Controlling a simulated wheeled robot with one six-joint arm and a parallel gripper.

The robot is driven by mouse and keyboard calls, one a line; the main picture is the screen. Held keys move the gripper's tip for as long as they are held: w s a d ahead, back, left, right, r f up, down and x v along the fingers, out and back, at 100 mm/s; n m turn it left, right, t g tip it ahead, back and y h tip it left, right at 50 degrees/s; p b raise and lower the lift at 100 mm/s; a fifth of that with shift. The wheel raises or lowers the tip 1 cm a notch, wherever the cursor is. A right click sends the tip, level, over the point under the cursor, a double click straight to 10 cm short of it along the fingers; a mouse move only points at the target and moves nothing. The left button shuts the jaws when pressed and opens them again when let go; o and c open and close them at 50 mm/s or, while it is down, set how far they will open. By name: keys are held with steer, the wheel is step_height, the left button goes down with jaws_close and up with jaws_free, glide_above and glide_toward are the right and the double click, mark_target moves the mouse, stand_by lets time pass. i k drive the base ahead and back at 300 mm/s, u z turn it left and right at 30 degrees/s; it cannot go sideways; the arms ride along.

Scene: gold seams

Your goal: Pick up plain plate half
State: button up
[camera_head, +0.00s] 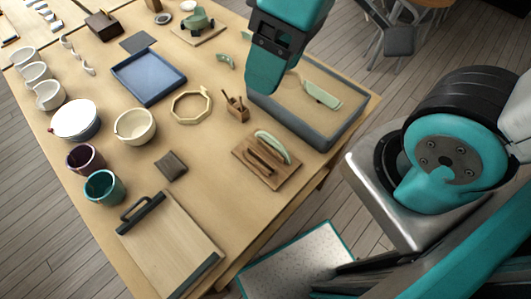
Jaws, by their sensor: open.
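Several pale green plate-like pieces show, and I cannot tell which one is the plain plate half. One piece (322,95) sits in the sand-coloured bed of a grey-walled tray (327,143) at the table's right. Another piece (272,146) stands on edge on a wooden rack (259,172) in front of that tray. A small curved piece (225,61) lies on the table left of my arm. My gripper (267,90) hangs over the tray's left end, left of the piece in it. It is open, with nothing seen in it. My arm hides part of the tray.
A blue tray (149,78), a cream octagonal ring (191,106) and a small wooden tool holder (236,107) stand left of my gripper. Bowls and cups line the left side. A clipped board (172,247) lies at the front. Bare table (215,150) shows left of the rack.

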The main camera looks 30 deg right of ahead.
mark_target(333, 101)
steer(key=k, duration=1)
steer(key=z, duration=1.55)
steer(key=i, duration=1)
steer(key=u, duration=1.55)
